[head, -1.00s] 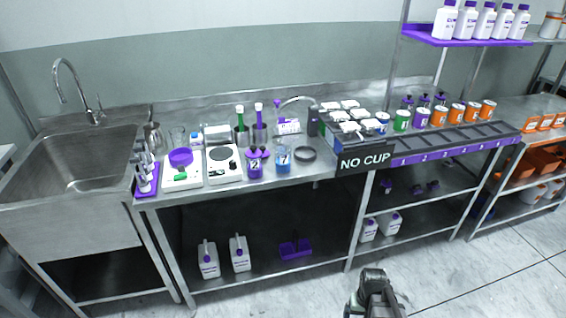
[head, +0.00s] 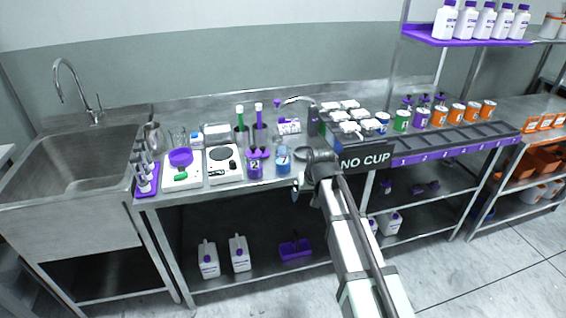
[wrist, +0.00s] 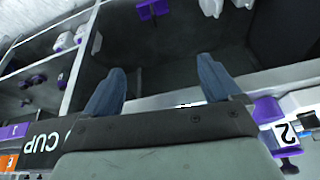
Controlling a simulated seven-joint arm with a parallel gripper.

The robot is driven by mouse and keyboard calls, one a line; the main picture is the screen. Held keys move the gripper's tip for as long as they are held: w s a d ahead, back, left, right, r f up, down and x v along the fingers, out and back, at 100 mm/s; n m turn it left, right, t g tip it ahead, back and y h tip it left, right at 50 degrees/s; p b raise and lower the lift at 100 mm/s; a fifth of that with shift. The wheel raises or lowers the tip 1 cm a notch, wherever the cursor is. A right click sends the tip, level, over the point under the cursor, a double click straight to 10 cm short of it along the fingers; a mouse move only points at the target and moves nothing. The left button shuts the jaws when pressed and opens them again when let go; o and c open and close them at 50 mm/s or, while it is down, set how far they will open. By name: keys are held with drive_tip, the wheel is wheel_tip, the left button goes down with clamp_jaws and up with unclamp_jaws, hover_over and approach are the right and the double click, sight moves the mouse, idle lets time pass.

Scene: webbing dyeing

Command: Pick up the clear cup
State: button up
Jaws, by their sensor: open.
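What looks like a clear cup (head: 179,138) stands at the back left of the steel bench, behind the white scale with a purple dish; it is small and its outline is faint. My gripper (head: 300,187) is at the bench's front edge, in front of the blue-filled cup and well to the right of the clear cup. In the wrist view my gripper (wrist: 161,82) is open, with two blue fingers spread and nothing between them. The clear cup is not seen in the wrist view.
Near my gripper are a blue-filled cup (head: 283,160), a purple cup marked 2 (head: 255,164) and a dark ring. A NO CUP sign (head: 365,161) hangs to the right. Two scales, a bottle and a purple rack (head: 146,186) crowd the left. The sink is farther left.

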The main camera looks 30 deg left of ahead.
drive_tip(key=n+y, duration=0.1)
approach(282, 155)
drive_tip(key=w+d, duration=0.1)
drive_tip(key=w, duration=0.1)
drive_tip(key=w+a+r+n, duration=0.1)
drive_tip(key=w+a, duration=0.1)
drive_tip(key=shift+n, duration=0.8)
drive_tip(key=x, duration=0.4)
drive_tip(key=s+x, duration=0.1)
drive_tip(key=x, duration=0.4)
drive_tip(key=s+x, duration=0.1)
drive_tip(key=x, duration=0.3)
drive_tip(key=shift+w+d+f, duration=0.1)
drive_tip(key=shift+d+f, duration=0.1)
drive_tip(key=shift+f, duration=0.35)
drive_tip(key=shift+c, duration=0.4)
drive_tip(key=c, duration=1.1)
drive_tip(key=shift+r, duration=0.1)
